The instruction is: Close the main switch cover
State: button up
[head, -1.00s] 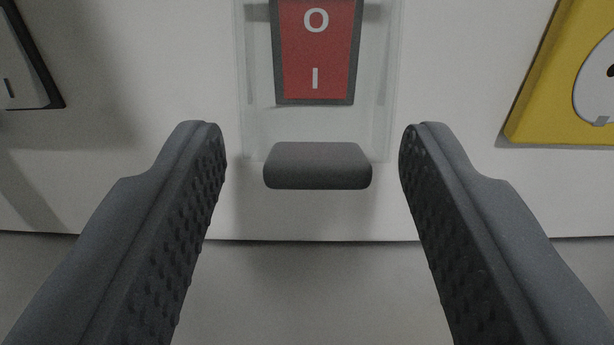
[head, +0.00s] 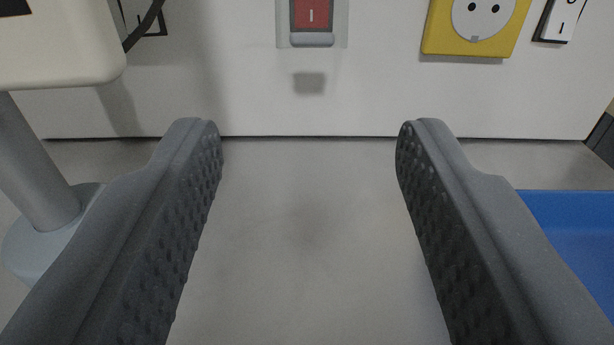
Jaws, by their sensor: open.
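The main switch's red rocker (head: 312,13) shows at the top of the head view, on a white panel, with its "I" mark visible and its top cut off. A clear cover (head: 342,30) shows around it, with a grey grip bar (head: 312,39) just below the rocker. A dark shadow lies on the panel below the bar, apart from it. The cover's upper part is out of view, so I cannot tell whether it is fully shut. My gripper (head: 309,130) is open and empty, its fingers low in front of the panel, apart from the bar.
A yellow socket plate (head: 440,38) and a white switch (head: 561,18) are right of the cover. A cream box on a grey post (head: 35,165) stands at left, near a dark cable (head: 145,25). A blue tray (head: 570,200) lies at right. The grey surface between my fingers is clear.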

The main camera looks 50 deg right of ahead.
jog(key=shift+s+a, duration=0.25)
jog(key=shift+a, duration=0.05)
